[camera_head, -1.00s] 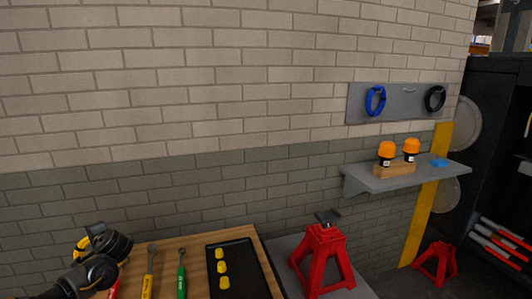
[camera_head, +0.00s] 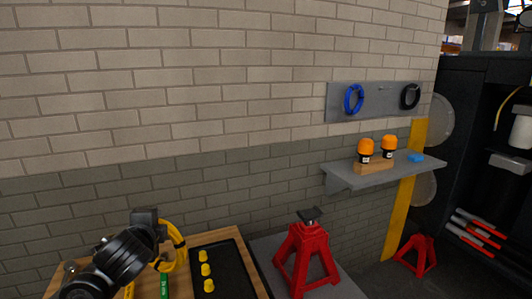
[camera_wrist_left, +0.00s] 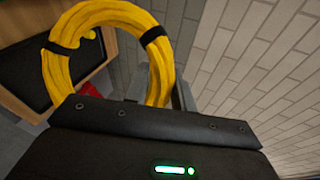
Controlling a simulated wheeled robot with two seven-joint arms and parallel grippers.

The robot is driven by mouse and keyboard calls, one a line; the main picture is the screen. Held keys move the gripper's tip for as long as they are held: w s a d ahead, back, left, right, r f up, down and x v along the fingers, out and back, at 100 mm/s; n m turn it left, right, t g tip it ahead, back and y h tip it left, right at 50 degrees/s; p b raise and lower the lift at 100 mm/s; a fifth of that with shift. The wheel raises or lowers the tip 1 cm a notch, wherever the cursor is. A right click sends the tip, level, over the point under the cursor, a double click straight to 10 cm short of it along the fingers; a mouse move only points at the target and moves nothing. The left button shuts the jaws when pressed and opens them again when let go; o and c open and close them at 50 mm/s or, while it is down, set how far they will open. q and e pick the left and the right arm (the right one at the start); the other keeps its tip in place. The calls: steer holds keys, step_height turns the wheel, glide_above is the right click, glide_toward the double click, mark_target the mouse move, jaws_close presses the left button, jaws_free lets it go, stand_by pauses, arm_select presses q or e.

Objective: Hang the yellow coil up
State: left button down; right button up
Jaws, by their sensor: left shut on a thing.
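The yellow coil (camera_head: 178,251) is held by my left gripper (camera_head: 158,238) above the left end of the wooden bench. In the left wrist view the coil (camera_wrist_left: 165,75) is a thick yellow ring with black bands, upright in front of the gripper (camera_wrist_left: 160,100). The gripper is shut on its lower right side; the fingertips are partly hidden by the gripper body. A grey hook panel (camera_head: 380,97) on the wall carries a blue coil (camera_head: 353,99) and a black coil (camera_head: 410,96). A small hook (camera_head: 381,88) between them is bare. My right gripper is not in view.
A black tray (camera_head: 238,260) with yellow pieces lies on the wooden bench (camera_head: 72,264). Red jack stands (camera_head: 304,252) are to the right. A grey shelf (camera_head: 390,175) below the panel holds orange-capped items (camera_head: 366,147) and a blue object (camera_head: 415,157).

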mark_target(178, 266)
arm_select(q)
steer(key=s+d+h, duration=0.1)
steer(key=s+d, duration=0.1)
steer(key=s+d+m+h, duration=0.1)
steer(key=d, duration=0.1)
steer(key=s+d+r+m, duration=0.1)
steer(key=s+d, duration=0.1)
steer(key=shift+s+d+h, duration=0.1)
steer(key=shift+s+h, duration=0.25)
steer(key=shift+h, duration=0.05)
step_height(178, 266, down, 10)
steer(key=b, duration=1)
steer(key=shift+w, duration=0.15)
steer(key=shift+f, duration=0.1)
steer(key=shift+a, duration=0.2)
